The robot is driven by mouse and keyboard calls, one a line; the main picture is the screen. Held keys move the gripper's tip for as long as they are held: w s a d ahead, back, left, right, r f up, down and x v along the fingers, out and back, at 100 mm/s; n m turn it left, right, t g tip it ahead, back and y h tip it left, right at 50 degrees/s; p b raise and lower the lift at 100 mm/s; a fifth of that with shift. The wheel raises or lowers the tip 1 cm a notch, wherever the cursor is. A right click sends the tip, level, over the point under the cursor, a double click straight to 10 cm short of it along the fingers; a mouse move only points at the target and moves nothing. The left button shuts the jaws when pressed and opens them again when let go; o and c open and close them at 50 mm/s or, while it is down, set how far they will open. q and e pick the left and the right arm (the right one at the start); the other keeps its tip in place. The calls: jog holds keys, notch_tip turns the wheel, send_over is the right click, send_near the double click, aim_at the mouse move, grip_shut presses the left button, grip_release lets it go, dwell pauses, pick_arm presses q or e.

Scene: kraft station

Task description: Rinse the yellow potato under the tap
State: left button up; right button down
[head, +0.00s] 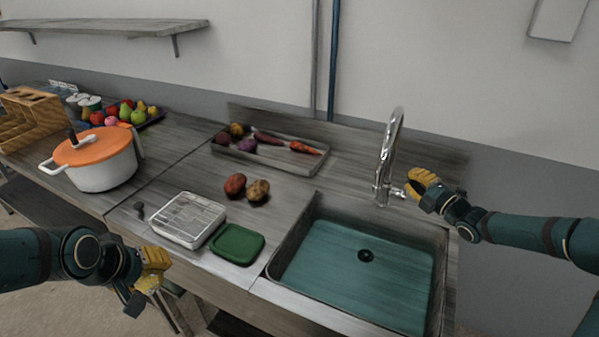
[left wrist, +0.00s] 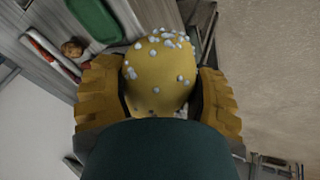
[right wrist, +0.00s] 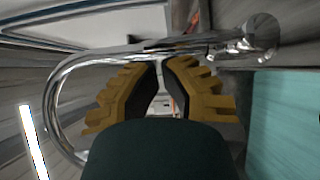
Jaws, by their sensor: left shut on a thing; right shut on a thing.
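The yellow potato (left wrist: 160,80) is between the fingers of my left gripper (left wrist: 162,72), with pale round drops or beads on its upper side. In the head view my left gripper (head: 150,272) is low at the left, in front of the counter's front edge and away from the sink; the potato is hard to tell from the yellow fingers there. The chrome tap (head: 388,155) stands behind the sink (head: 350,270); no water shows from its spout. My right gripper (head: 414,184) is shut at the tap's side lever, mostly hidden by the fingers. The tap also shows in the right wrist view (right wrist: 75,75).
Two potatoes (head: 258,190) lie on the counter behind a metal grater-like box (head: 188,218) and a green lid or board (head: 237,243). A vegetable tray (head: 270,160) stands behind. An orange-lidded pot (head: 98,165) is at left. The sink is empty.

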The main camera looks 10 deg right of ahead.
dwell(0.4)
pick_arm(q)
jog(key=shift+s+b+x, duration=0.2)
jog(key=shift+b+x, duration=0.75)
jog(key=shift+b, duration=0.05)
jog(key=shift+f, duration=0.15)
